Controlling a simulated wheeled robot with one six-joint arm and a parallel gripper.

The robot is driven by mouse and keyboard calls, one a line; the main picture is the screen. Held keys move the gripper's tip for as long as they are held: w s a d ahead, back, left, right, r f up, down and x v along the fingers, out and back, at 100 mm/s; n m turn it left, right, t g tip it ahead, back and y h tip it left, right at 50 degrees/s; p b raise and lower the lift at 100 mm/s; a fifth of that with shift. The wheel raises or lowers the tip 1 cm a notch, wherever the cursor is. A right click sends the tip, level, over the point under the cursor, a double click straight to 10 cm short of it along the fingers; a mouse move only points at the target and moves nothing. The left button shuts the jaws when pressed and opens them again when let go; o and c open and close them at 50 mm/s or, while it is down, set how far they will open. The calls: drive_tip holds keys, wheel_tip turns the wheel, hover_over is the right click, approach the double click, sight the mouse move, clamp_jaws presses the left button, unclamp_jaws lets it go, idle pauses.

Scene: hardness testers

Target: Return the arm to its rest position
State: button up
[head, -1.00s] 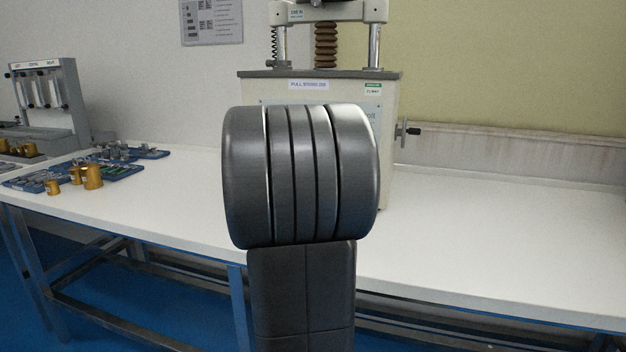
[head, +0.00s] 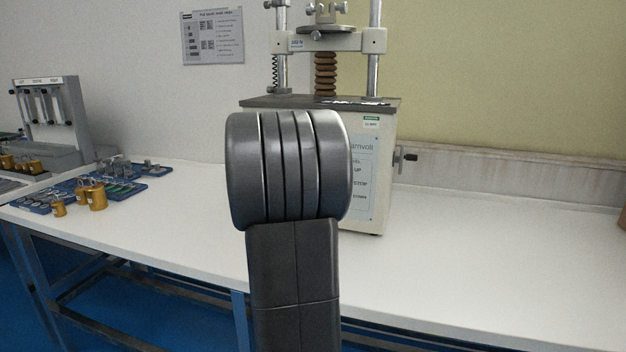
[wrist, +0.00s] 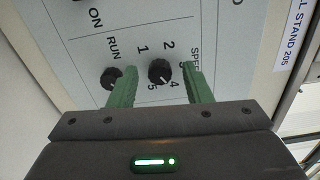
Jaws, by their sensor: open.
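My gripper (wrist: 162,88) shows in the wrist view with its two green fingers apart and nothing between them. Beyond the fingers is the control panel (wrist: 140,18) of the test stand, with a black knob (wrist: 159,71) marked with speed numbers and another black knob (wrist: 111,76) by the word RUN. I cannot tell whether the fingers touch the panel. In the head view my dark arm stands upright in front of the test stand (head: 372,170) and covers part of its front. My gripper is hidden there.
A crank handle (head: 409,157) sticks out of the stand's right side.

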drive_tip(key=shift+n+p, duration=2.4)
drive_tip(key=shift+n, duration=1.3)
drive_tip(key=shift+f, duration=0.1)
